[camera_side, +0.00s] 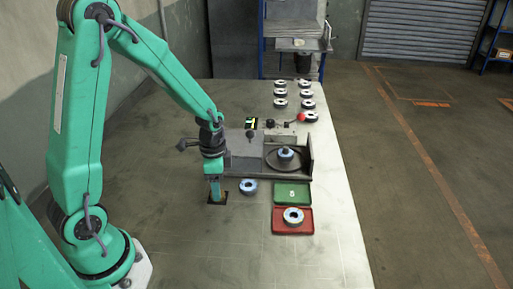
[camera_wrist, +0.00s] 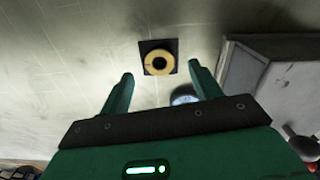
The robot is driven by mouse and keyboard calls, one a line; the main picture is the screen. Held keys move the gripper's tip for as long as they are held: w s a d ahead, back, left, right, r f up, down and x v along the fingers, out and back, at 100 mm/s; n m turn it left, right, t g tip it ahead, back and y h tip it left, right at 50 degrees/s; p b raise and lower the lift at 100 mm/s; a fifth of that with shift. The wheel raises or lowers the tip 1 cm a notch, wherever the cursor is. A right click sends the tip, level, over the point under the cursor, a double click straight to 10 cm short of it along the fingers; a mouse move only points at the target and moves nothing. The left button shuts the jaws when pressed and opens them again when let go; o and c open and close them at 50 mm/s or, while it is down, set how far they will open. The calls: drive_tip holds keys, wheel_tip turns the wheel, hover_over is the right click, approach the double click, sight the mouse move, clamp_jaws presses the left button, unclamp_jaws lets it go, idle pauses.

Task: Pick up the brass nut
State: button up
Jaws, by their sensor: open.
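The brass nut (camera_wrist: 150,66) is a yellow ring with a dark hole, lying on a black square pad (camera_wrist: 173,46) in the wrist view. My gripper (camera_wrist: 160,71) is open, with its green fingers apart and nothing between them. In that picture the nut appears between and slightly beyond the fingertips. In the side view my gripper (camera_side: 214,192) points down over the black pad (camera_side: 224,200). The nut cannot be made out there. I cannot tell the exact height of the fingertips above it.
A blue-rimmed disc (camera_side: 248,187) lies right of my gripper; behind it stands a grey machine (camera_side: 243,150) with a disc (camera_side: 286,153) on its round plate. A green tray (camera_side: 278,199) and a red tray (camera_side: 277,226) holding a disc (camera_side: 293,216) are further right. The front table is clear.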

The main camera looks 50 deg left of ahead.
drive_tip(key=shift+f, duration=1.45)
drive_tip(key=c, duration=1.1)
